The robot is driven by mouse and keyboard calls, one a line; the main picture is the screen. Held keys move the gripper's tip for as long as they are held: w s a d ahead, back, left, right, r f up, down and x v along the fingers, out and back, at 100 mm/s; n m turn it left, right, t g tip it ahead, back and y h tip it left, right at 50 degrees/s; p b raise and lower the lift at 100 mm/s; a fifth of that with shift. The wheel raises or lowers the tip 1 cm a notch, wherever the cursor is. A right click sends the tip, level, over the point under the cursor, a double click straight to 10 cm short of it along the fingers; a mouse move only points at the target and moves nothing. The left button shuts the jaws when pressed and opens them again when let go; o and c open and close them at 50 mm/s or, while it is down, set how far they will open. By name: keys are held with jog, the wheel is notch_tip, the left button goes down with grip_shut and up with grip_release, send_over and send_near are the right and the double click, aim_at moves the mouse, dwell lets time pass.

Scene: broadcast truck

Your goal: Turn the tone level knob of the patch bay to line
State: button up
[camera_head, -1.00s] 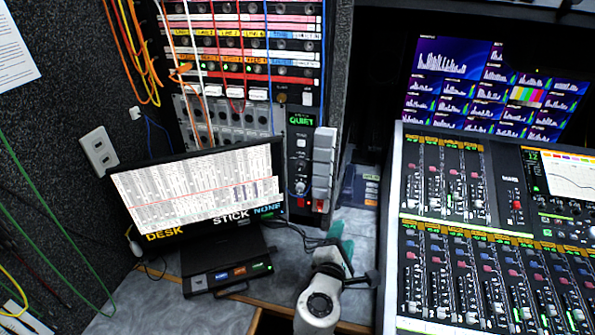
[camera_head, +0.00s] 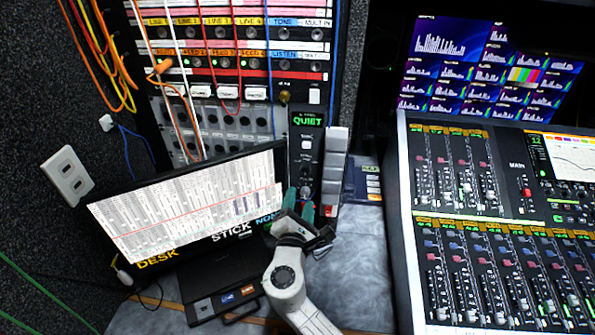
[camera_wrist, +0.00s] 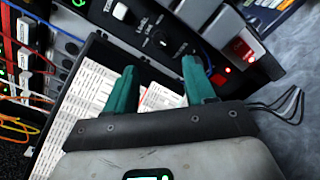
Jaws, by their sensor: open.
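The patch bay (camera_head: 238,58) is the tall rack with rows of labelled jacks and coloured cables at the upper left. A narrow black panel (camera_head: 318,131) with a green QUIET display stands at its lower right. A small dark round knob (camera_wrist: 157,40) with LEVEL lettering sits on that panel in the wrist view; I cannot read its setting. My gripper (camera_head: 299,203) has green fingers and is at the panel's lower part in the head view. In the wrist view my gripper (camera_wrist: 160,66) is open and empty, with its fingertips just short of the knob and apart from it.
A monitor (camera_head: 185,205) stands left of my gripper, close to it. A mixing console (camera_head: 500,228) fills the right side. The grey desk (camera_head: 362,265) is clear between.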

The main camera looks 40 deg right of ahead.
aim_at(305, 172)
jog(key=p+x, duration=0.1)
jog(key=x, duration=0.9)
grip_shut()
dwell(0.4)
